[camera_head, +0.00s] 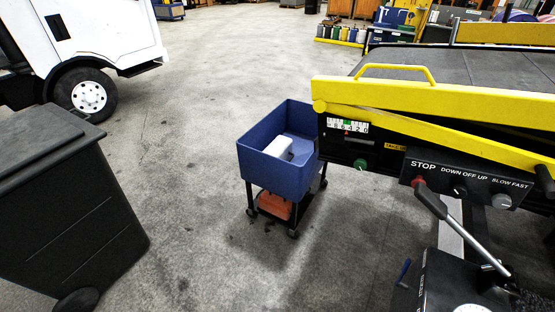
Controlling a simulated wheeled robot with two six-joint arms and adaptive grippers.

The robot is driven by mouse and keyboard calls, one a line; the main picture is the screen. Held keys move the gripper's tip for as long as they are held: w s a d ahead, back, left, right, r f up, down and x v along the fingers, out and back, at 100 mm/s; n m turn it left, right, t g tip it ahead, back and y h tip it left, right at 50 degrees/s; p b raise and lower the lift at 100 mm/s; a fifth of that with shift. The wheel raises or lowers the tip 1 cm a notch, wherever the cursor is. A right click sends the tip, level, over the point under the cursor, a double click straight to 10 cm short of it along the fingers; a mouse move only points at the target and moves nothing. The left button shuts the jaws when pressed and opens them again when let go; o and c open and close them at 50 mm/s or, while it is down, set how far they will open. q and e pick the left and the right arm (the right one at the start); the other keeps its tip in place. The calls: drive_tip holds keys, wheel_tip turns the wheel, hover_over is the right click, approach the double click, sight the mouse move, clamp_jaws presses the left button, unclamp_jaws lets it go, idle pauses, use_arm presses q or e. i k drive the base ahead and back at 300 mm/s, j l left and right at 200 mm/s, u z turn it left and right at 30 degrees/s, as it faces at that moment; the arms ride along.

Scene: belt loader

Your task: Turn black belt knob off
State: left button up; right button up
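A small black knob (459,191) sits on the dark control panel (480,182) of the belt loader, under the label "DOWN OFF UP". The knob is too small to read its setting for sure. To its left is a red stop button (418,181) under "STOP". To its right is a grey knob (502,202) under "SLOW FAST". Neither of my grippers shows clearly in the head view. A dark piece at the right edge cannot be identified.
A lever (465,237) with a black grip rises in front of the panel. A green knob (360,164) sits left of the panel below a yellow rail (420,92). A blue bin cart (262,165) stands left of the loader. A black wheeled bin (70,205) is at left.

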sight(459, 192)
drive_tip(key=z, duration=1.45)
